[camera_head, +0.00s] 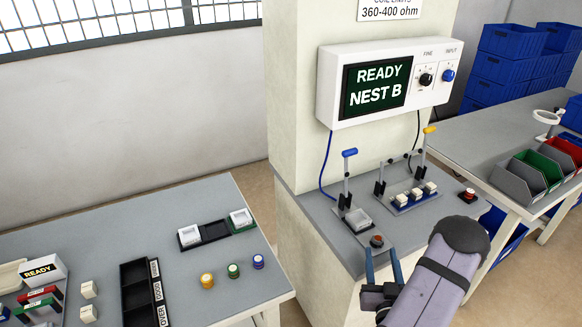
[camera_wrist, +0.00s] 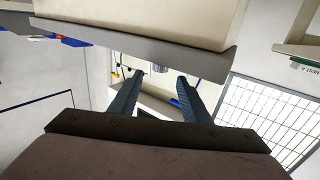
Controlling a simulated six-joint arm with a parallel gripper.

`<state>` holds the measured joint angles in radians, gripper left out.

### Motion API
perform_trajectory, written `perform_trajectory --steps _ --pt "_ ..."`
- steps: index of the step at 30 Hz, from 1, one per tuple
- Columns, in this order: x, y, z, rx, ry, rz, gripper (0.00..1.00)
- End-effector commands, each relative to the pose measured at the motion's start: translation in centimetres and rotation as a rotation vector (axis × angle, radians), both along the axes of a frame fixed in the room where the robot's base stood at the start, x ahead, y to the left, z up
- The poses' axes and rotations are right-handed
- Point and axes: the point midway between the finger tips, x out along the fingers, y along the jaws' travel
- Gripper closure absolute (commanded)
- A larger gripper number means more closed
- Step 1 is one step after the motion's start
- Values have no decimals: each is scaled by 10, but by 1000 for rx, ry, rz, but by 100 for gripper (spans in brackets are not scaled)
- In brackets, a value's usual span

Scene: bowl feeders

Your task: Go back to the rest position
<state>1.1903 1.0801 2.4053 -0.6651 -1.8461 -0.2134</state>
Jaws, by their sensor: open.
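My gripper (camera_head: 383,266) is in front of the test bench's front edge in the head view, with its two blue fingers pointing up and spread apart. It is open, with nothing between the fingers. In the wrist view my gripper (camera_wrist: 160,78) also shows its fingers apart and empty. The test bench (camera_head: 440,212) carries a clamp with a blue handle (camera_head: 349,153), a clamp with a yellow handle (camera_head: 430,130), and a white part (camera_head: 358,219) in the nearer nest. The display (camera_head: 377,87) reads "READY NEST B".
The left table (camera_head: 180,275) holds a black divided tray (camera_head: 145,290), round colored pieces (camera_head: 233,270) and white parts in a holder (camera_head: 215,231). A red button (camera_head: 376,241) sits near the bench's front edge. Bins (camera_head: 535,170) stand on the right table. A floor gap separates left table and bench.

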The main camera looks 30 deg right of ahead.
Motion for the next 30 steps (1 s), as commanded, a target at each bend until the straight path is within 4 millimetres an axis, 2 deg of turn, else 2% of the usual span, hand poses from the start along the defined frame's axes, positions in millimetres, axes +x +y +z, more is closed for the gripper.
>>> perform_trajectory --steps 5,9,15,18,25,30 --pt "15 2 11 -112 52 17 57" --pt "45 13 26 -221 165 71 57" --pt "80 39 21 -143 347 175 57" --pt "92 53 19 -102 434 216 57" --pt "105 95 23 -1 641 286 57" --pt "99 137 35 93 814 321 57"
